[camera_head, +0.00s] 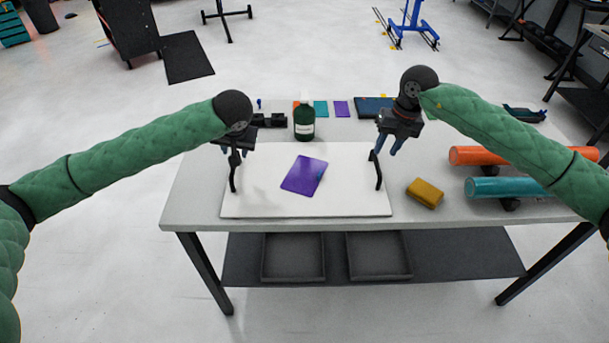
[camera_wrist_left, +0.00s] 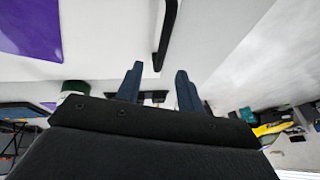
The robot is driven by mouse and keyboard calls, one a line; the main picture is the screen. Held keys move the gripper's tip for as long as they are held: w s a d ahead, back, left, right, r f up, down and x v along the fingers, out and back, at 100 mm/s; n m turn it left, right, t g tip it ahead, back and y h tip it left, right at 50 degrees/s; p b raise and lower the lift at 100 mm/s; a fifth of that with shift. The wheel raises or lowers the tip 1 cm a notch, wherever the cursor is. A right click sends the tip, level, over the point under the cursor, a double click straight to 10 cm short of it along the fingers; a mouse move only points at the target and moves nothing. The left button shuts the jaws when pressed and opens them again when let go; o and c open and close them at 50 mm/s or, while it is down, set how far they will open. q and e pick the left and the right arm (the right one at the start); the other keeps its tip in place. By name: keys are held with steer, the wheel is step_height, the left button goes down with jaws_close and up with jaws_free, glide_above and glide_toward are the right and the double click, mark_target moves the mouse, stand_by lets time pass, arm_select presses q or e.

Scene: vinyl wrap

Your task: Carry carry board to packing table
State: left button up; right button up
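The carry board (camera_head: 270,205) is a flat white board lying on the grey table, with a black upright handle at each end. A purple sheet (camera_head: 304,175) lies on its middle. My left gripper (camera_head: 237,152) is just above the left handle (camera_head: 233,178). In the left wrist view its two fingers (camera_wrist_left: 158,80) are apart, and the black handle (camera_wrist_left: 167,30) lines up with the gap between them, not clasped. My right gripper (camera_head: 388,146) is above the right handle (camera_head: 378,173), fingers apart and empty. I cannot pick out the packing table.
A dark green bottle (camera_head: 304,122) stands behind the board. A yellow block (camera_head: 425,193) lies right of it, near an orange roll (camera_head: 480,156) and a teal roll (camera_head: 495,188). Colour swatches (camera_head: 341,109) lie along the back. Two dark trays (camera_head: 293,276) are on the lower shelf.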

mark_target(378, 164)
arm_select(q)
steer(key=shift+a+n, duration=0.15)
steer(key=shift+n, duration=0.15)
